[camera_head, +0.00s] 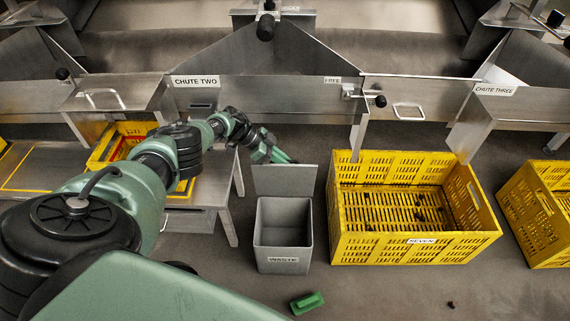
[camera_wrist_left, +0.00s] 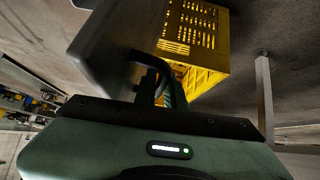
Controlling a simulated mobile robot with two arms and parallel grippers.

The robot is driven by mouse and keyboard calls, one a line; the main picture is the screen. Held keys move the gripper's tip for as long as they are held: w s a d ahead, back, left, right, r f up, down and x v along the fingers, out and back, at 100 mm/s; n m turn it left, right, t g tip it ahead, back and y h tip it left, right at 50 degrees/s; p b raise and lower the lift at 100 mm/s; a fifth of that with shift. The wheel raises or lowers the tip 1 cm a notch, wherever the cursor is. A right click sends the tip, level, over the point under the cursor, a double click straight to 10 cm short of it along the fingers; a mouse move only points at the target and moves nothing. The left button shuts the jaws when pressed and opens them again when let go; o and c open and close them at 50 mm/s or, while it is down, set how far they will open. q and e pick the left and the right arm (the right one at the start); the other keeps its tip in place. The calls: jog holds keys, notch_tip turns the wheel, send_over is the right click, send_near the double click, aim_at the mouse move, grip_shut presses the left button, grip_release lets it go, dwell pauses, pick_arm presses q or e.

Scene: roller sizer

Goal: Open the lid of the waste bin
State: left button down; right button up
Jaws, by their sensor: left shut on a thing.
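The grey waste bin (camera_head: 283,263) stands on the floor between the steel stand and the yellow crate, with a WASTE label on its front. Its lid (camera_head: 285,181) is swung up and stands about upright at the rear edge, so the inside shows. My left gripper (camera_head: 284,158) is at the far side of the raised lid, near its top, with the fingertips partly hidden in the head view. In the left wrist view the left gripper (camera_wrist_left: 158,92) is shut on the lid's dark handle, against the grey lid (camera_wrist_left: 110,40). My right gripper is not in view.
A yellow crate (camera_head: 415,240) labelled SEVEN stands right of the bin. A steel stand (camera_head: 230,205) with a yellow crate on it is at left. A green object (camera_head: 307,303) lies on the floor in front. Steel chutes (camera_head: 250,65) run along the back.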

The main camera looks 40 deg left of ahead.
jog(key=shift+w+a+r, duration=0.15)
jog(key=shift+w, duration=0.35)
pick_arm(q)
jog(key=c, duration=1.8)
grip_release()
jog(key=shift+o, duration=0.2)
